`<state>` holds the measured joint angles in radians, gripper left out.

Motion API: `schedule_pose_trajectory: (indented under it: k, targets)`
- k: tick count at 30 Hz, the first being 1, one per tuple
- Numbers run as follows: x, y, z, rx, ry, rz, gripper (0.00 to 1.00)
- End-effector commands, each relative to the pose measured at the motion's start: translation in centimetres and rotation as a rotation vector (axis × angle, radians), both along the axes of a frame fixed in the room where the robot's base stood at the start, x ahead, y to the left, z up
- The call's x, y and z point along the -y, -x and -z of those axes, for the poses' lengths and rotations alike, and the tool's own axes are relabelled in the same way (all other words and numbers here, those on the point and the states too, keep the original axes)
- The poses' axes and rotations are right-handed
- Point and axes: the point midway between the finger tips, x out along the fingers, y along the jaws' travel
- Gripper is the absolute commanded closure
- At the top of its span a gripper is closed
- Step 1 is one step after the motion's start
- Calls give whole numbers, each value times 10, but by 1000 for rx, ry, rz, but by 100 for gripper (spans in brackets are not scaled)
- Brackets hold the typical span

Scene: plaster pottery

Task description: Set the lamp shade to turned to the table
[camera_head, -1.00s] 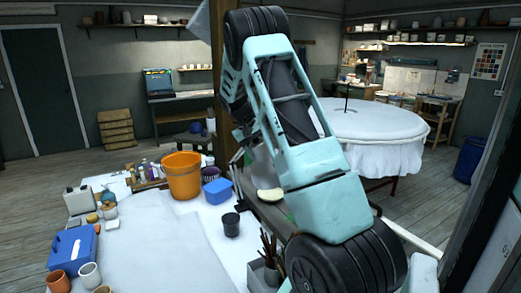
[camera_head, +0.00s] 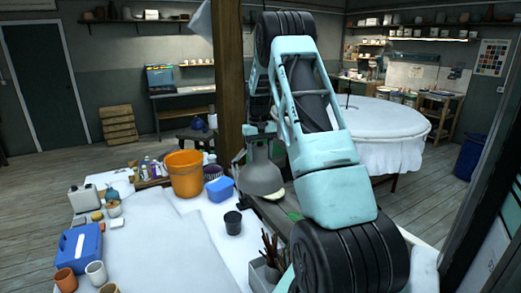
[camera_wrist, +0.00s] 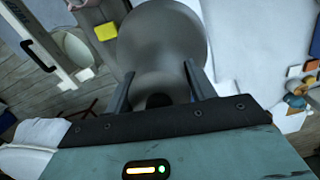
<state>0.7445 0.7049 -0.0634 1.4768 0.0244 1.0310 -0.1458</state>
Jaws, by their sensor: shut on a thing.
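The grey lamp shade (camera_head: 261,174) shows in the head view beside the wooden post, its wide end low over the table (camera_head: 165,245) and its narrow neck up. In the wrist view the shade (camera_wrist: 165,38) fills the top middle. My gripper (camera_wrist: 157,78) has one finger on each side of the narrow neck and is shut on it. In the head view my arm hides part of the lamp and its stand.
An orange bucket (camera_head: 185,176), a blue tub (camera_head: 219,189) and a dark cup (camera_head: 233,223) stand left of the shade. A brush holder (camera_head: 268,270) is in front. A wooden post (camera_head: 229,80) rises close behind. The table's middle is largely clear.

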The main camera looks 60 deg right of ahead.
Motion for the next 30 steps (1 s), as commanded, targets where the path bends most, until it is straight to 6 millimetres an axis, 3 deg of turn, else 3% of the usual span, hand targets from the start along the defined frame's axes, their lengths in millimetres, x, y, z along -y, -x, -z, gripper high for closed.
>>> schedule_pose_trajectory:
  k: [1,8,9,10,23,30]
  targets:
    - [0,6,10,-15,-13,4,86]
    - [0,6,10,-17,-11,3,86]
    - [0,6,10,-17,-11,3,34]
    - [0,6,10,-17,-11,3,26]
    - [0,1,0,-9,-5,0,24]
    - [3,-2,-43,-5,-1,0,24]
